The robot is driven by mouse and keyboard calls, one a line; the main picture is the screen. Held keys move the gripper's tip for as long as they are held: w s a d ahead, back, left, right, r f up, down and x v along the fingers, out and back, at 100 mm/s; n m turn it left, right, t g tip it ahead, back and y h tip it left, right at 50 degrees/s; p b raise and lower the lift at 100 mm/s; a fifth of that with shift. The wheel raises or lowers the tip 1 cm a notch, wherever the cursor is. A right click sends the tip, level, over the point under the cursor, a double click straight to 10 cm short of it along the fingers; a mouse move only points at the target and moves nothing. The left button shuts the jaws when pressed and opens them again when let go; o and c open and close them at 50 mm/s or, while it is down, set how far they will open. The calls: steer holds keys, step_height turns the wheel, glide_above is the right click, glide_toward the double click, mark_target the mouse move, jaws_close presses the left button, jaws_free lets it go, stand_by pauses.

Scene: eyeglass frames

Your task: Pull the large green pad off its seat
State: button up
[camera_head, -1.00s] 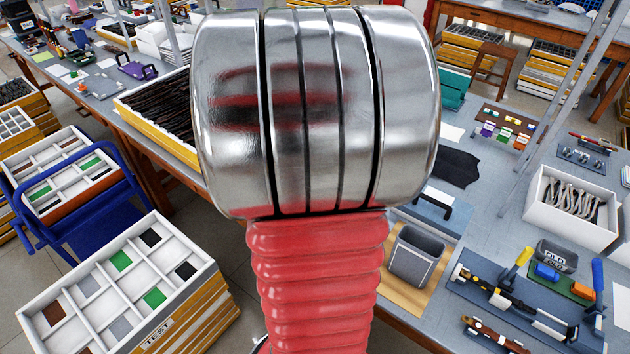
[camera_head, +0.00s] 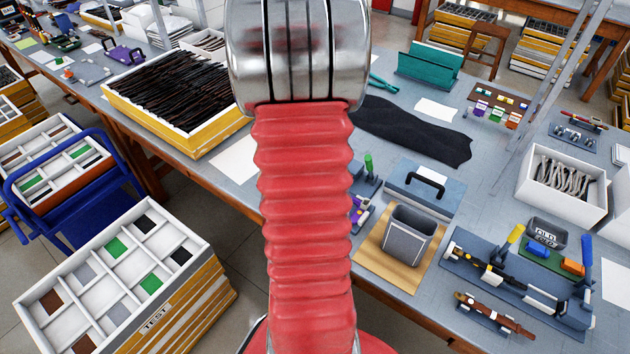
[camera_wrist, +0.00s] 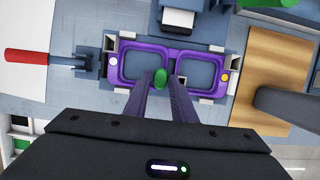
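In the wrist view, a small green oval pad (camera_wrist: 160,78) sits at the middle of a purple eyeglass frame (camera_wrist: 205,54), which is held flat in a fixture with pale blocks. My gripper (camera_wrist: 161,82) reaches toward it with two dark fingers, one on each side of the pad. A gap shows between the fingers, and the pad appears in that gap. Whether either fingertip touches it cannot be told. In the head view my red arm hides the gripper and most of the purple frame (camera_head: 358,212).
A red handle (camera_wrist: 25,57) lies left of the fixture in the wrist view. A wooden mat (camera_head: 372,262) carrying a grey bin (camera_head: 410,236) is close on the right. A green-handled tool (camera_head: 369,165) stands behind. A blue-grey box with a black handle (camera_head: 425,190) is nearby.

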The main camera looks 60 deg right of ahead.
steer(key=shift+d+f, duration=0.15)
steer(key=shift+f, duration=0.35)
steer(key=shift+c, duration=0.2)
jaws_close()
steer(key=shift+r, duration=0.2)
steer(key=shift+r, duration=2.25)
steer(key=shift+r, duration=0.1)
steer(key=shift+r, duration=2.9)
